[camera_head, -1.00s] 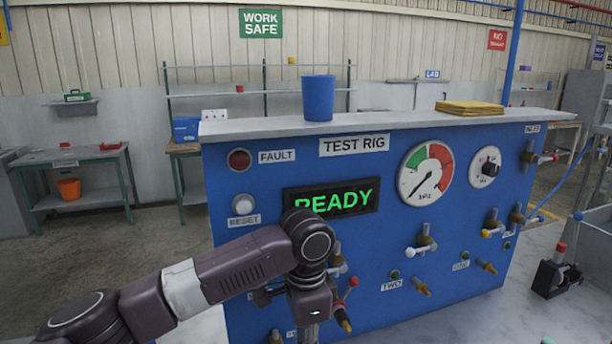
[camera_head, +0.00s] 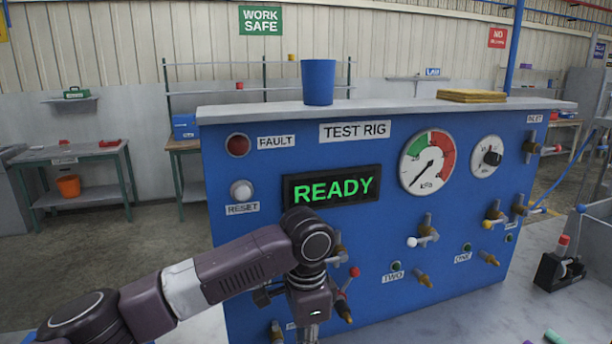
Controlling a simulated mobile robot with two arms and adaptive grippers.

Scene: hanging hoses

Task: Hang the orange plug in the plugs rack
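I cannot make out an orange plug or a plugs rack in the head view. My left arm comes in from the lower left and stands in front of the blue test rig (camera_head: 300,238). My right gripper is not in view. At the bottom right, a small green cylinder (camera_head: 553,336) and part of a purple one (camera_head: 528,342) lie on the pale surface.
The rig front carries several protruding brass fittings and valves, including one with a white tip (camera_head: 412,242). A blue cup (camera_head: 318,82) and yellow cloths (camera_head: 471,96) are on its top ledge. A black block with a red-topped part (camera_head: 562,262) stands at right.

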